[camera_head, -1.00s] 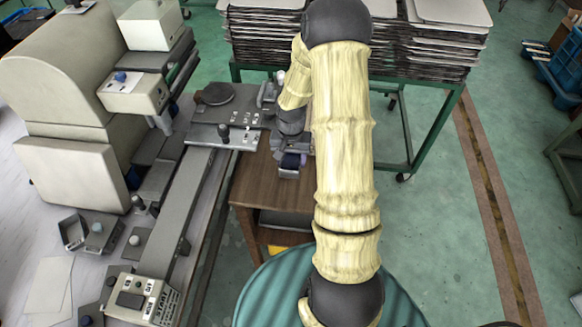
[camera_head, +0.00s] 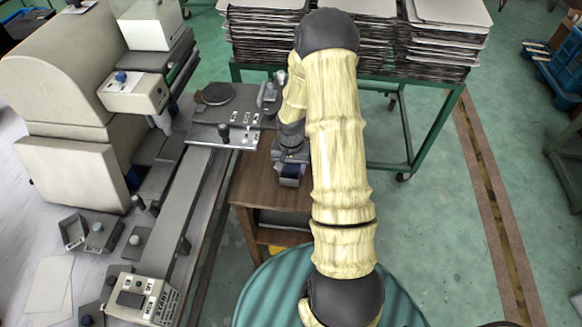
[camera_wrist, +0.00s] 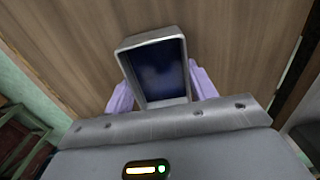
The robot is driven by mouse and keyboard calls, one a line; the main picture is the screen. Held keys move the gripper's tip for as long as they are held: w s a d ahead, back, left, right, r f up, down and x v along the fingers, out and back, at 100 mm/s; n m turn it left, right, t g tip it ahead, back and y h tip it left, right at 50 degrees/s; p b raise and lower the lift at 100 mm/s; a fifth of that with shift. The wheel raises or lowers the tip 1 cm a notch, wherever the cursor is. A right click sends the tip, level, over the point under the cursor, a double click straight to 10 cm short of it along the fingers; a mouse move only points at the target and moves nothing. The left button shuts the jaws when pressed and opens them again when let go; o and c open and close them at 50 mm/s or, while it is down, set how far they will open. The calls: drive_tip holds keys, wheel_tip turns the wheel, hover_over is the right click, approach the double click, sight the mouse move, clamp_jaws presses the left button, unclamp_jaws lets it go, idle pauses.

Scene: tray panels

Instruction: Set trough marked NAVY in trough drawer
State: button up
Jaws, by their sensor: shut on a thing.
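A small grey metal trough with a dark navy inside (camera_wrist: 158,68) is between the pale purple fingers of my gripper (camera_wrist: 160,88). The gripper is shut on it. In the head view the trough (camera_head: 290,172) shows small at the end of my gripper (camera_head: 290,170), over the brown wooden cabinet top. No marking on it can be read. I cannot tell whether it touches the wood. No open trough drawer can be made out for certain; the wooden cabinet (camera_head: 255,185) has a dark opening (camera_head: 285,220) in its front, partly hidden by my arm.
A beige machine (camera_head: 75,90) with a long grey rail (camera_head: 180,225) stands to the left. Grey troughs (camera_head: 72,231) lie on the pale table at lower left. A green-framed rack of stacked panels (camera_head: 430,45) stands behind.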

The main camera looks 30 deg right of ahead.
sight(291, 174)
drive_tip(key=shift+f, duration=0.15)
drive_tip(key=o, duration=1.2)
drive_tip(key=shift+c, duration=0.2)
wheel_tip(291, 174, up, 12)
drive_tip(key=shift+r, duration=0.2)
drive_tip(key=s+a+r+n+t, duration=0.2)
drive_tip(key=s+a+r+n, duration=0.4)
drive_tip(key=s+a+r, duration=0.3)
drive_tip(key=s+a, duration=0.2)
drive_tip(key=s, duration=0.2)
drive_tip(key=shift+s+a+n+t, duration=0.2)
drive_tip(key=shift+a+n+t, duration=0.1)
drive_tip(key=shift+n, duration=0.1)
